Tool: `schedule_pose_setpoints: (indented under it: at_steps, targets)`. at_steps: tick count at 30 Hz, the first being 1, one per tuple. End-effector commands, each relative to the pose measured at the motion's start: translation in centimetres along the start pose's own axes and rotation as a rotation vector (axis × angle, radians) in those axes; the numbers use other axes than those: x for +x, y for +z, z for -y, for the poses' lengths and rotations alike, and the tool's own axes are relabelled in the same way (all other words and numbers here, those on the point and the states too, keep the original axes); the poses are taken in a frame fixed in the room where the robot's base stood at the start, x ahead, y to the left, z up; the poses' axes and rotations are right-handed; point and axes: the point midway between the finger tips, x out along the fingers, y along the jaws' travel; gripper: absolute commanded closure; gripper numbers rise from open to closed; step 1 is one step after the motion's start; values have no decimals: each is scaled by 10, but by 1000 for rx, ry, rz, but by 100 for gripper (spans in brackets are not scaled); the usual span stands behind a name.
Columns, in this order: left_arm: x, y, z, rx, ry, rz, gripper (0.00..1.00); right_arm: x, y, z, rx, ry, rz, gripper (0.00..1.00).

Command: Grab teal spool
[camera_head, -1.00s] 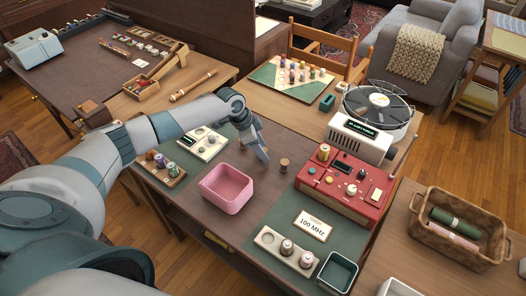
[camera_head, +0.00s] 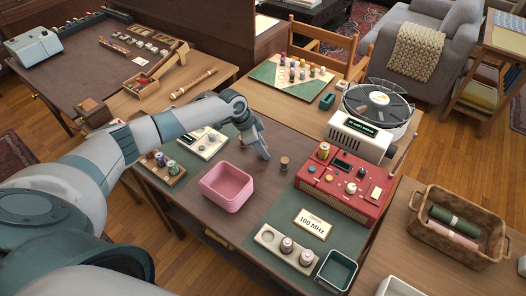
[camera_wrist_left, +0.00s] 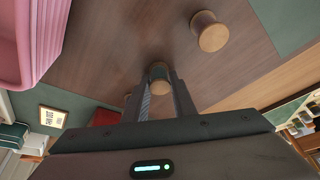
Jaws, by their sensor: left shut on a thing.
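My left gripper (camera_head: 263,151) points down at the brown table, between the pink bin and a small brown spool (camera_head: 285,164). In the left wrist view, its fingers (camera_wrist_left: 160,88) are shut on a spool (camera_wrist_left: 159,73) with a round tan end. The held spool's thread is mostly hidden and looks dark; I cannot clearly tell that it is teal. In the head view the held spool is hidden by the fingers. The brown spool stands apart from the gripper and also shows in the left wrist view (camera_wrist_left: 208,33). My right gripper is not in view.
The pink bin (camera_head: 227,187) stands just in front of the gripper. A spool rack (camera_head: 163,168) and a white panel (camera_head: 204,143) lie to the left. A red radio (camera_head: 345,183) stands to the right. A dark green bin (camera_head: 337,271) is at the front right.

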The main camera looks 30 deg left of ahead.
Motion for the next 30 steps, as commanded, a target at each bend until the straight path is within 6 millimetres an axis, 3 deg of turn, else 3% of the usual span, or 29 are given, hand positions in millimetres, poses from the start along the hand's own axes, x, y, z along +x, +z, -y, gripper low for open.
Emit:
schedule_pose_setpoints:
  at_steps: [8, 16, 25, 30]
  targets:
    - [-6, -3, 1, 1, -1, -1, 97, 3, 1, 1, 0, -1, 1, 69]
    - [-37, -16, 1, 3, -3, -3, 97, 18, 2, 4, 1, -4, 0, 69]
    - [-56, -54, -49, 7, 0, -4, 97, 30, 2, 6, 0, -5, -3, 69]
    - [-68, -74, -76, 5, 0, -3, 97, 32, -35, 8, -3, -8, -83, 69]
